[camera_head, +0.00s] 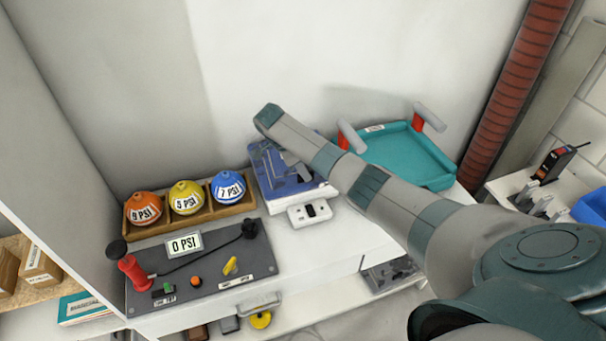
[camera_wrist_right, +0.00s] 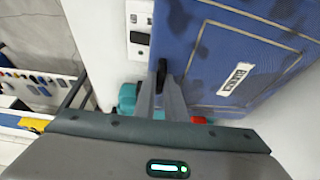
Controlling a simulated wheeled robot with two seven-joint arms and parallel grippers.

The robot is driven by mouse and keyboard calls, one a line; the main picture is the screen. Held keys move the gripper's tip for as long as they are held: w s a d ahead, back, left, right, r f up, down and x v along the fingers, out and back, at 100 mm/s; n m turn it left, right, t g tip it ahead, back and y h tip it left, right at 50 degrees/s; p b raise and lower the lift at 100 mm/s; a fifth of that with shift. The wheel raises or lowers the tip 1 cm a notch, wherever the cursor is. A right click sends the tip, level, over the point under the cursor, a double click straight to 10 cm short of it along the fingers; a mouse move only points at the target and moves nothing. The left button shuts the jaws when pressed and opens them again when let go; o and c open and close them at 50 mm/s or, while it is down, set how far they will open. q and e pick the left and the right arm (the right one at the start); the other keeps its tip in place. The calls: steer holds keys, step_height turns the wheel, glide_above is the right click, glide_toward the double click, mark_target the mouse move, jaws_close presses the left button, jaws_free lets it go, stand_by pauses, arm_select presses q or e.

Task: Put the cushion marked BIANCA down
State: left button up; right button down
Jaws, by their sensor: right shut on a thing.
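The blue cushion (camera_wrist_right: 205,75), marked BIANCA on a white label (camera_wrist_right: 236,79), fills the upper right of the wrist view. It has darker blotches and a pale outline. My right gripper (camera_wrist_right: 166,92) is shut on its edge, with dark fingers at the cushion's near left side. In the head view the blue cushion (camera_head: 290,191) is over the white counter (camera_head: 330,238), partly hidden by my right arm. I cannot tell whether it touches the counter. My left gripper is not in view.
A wooden rack (camera_head: 186,219) holds orange, yellow and blue PSI balls, left of the cushion. A grey control panel (camera_head: 205,275) lies in front. A white socket block (camera_head: 310,212) is close to the cushion. A teal tray (camera_head: 400,156) with red-and-grey handles stands right.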

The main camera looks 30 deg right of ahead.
steer(key=shift+f, duration=0.6)
steer(key=shift+w+f+p, duration=0.1)
steer(key=shift+p, duration=0.3)
steer(key=shift+w+f, duration=0.1)
steer(key=shift+f, duration=0.35)
steer(key=c, duration=1.8)
jaws_free()
